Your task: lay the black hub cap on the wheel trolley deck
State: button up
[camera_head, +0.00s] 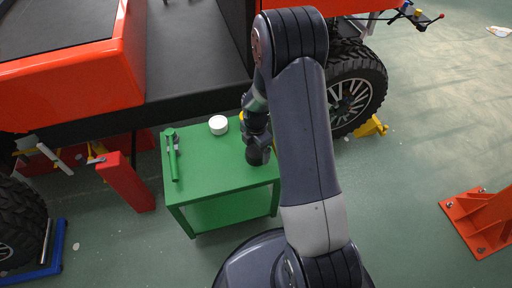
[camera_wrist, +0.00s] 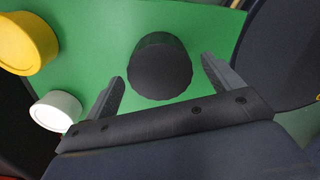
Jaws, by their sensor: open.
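The black hub cap (camera_wrist: 161,72), a short dark cylinder, stands on the green table (camera_head: 193,190). My gripper (camera_wrist: 162,69) is open above it in the wrist view, one finger to each side of the cap in the picture. Whether the fingers reach down to its height or touch it, I cannot tell. In the head view my arm and wrist hide the cap and the fingertips. A blue platform (camera_head: 60,247) under a wheel at the lower left may be the wheel trolley; I cannot tell for sure.
A white cap (camera_head: 218,125) and a green tool (camera_head: 173,158) lie on the table. A yellow cap (camera_wrist: 27,45) stands near the white one in the wrist view. The orange vehicle (camera_head: 70,75) overhangs behind. A red post (camera_head: 125,182) stands left; open floor lies right.

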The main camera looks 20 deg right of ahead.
aim_at(256, 150)
notch_tip(256, 150, up, 12)
jog(key=p, duration=0.3)
jog(key=shift+r, duration=0.1)
